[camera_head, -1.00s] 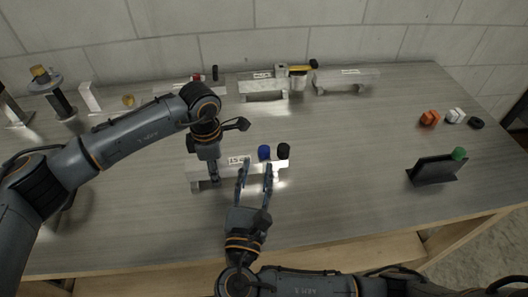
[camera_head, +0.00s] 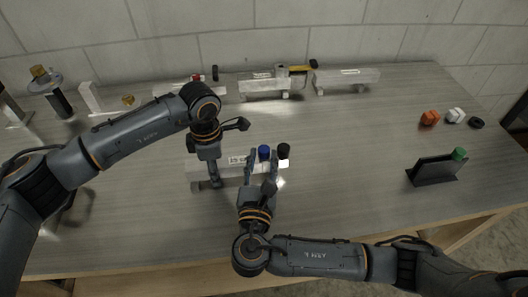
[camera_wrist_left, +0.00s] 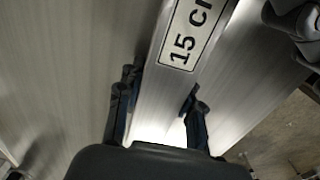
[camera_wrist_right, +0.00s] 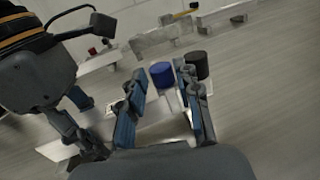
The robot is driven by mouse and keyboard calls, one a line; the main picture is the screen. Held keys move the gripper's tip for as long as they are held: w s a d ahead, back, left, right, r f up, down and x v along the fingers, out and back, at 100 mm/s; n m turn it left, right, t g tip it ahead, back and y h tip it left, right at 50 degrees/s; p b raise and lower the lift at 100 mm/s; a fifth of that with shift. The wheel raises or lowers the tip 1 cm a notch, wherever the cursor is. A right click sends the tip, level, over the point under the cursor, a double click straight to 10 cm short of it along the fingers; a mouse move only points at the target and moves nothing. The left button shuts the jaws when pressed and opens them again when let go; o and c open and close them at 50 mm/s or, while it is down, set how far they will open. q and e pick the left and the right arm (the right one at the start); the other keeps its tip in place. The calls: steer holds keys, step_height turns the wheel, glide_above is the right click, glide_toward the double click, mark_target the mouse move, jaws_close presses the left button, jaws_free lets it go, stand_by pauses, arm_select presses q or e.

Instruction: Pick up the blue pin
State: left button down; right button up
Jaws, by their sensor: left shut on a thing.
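The blue pin (camera_head: 264,152) stands upright on the aluminium trailer (camera_head: 235,168) labelled 15 cm, beside a black pin (camera_head: 284,151). My left gripper (camera_head: 212,179) is shut on the left part of the trailer; the left wrist view shows its fingers on both sides of the bar (camera_wrist_left: 185,60). My right gripper (camera_head: 261,170) is open at the front of the trailer. In the right wrist view, the blue pin (camera_wrist_right: 162,74) shows beyond and between its fingers, and the black pin (camera_wrist_right: 197,65) is behind the right finger. Whether a finger touches either pin I cannot tell.
More trailers (camera_head: 265,85) stand along the back, one with a yellow-and-black part (camera_head: 302,68). A dark stand with a green pin (camera_head: 459,154) is at the right, with orange (camera_head: 429,118), white (camera_head: 455,115) and black (camera_head: 477,123) parts behind it. The table's middle right is clear.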

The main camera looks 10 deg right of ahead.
steer(key=shift+w+d, duration=0.2)
steer(key=shift+w, duration=0.5)
jaws_close()
arm_select(q)
steer(key=c, duration=0.8)
jaws_free()
arm_select(e)
step_height(320, 180, up, 10)
